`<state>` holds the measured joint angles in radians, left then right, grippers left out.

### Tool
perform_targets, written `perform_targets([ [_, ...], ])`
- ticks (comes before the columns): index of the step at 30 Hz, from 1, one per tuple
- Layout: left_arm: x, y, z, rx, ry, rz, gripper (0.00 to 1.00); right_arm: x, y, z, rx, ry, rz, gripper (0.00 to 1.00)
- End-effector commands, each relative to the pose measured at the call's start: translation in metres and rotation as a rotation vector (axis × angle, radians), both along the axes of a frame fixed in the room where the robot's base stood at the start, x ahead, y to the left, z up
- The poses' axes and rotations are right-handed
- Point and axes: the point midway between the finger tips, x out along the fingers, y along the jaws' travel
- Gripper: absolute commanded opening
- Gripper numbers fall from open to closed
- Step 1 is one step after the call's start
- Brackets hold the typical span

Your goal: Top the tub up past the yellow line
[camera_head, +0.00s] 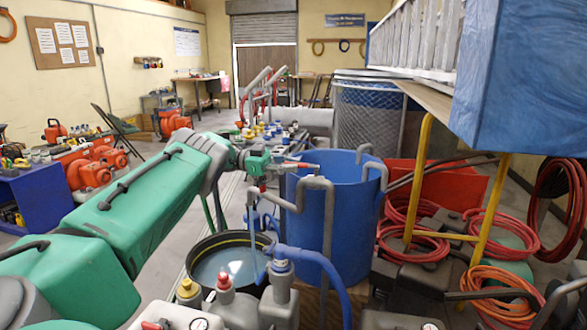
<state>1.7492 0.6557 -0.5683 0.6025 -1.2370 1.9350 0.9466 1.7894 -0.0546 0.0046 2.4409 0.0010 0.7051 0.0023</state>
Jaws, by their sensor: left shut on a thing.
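A round black tub (187,262) stands on the floor at the lower middle, with pale blue water (222,266) in it. A yellow line (212,240) runs around the inside near its rim. A thin stream seems to fall into it below a blue spout (252,212). A large blue tank (345,225) with grey pipes stands just right of the tub. My right gripper is not in view.
Capped grey containers (225,300) and a blue hose (325,265) crowd the tub's near side. A blue box on a yellow-legged stand (415,185) and coiled red hoses (412,248) fill the right. Orange machines (90,170) line the left.

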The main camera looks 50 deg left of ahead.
Motion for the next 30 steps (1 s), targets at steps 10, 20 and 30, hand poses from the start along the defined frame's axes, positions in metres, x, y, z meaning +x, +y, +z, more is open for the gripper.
perform_targets([
  [10,0.001,0.000,0.002,0.000,-0.006,0.005,0.34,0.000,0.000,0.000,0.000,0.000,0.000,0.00],
  [20,0.002,-0.001,0.014,0.001,-0.007,0.004,0.34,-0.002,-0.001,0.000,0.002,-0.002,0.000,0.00],
  [30,0.003,0.002,0.077,0.001,-0.008,0.005,0.34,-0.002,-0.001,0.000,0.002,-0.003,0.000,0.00],
])
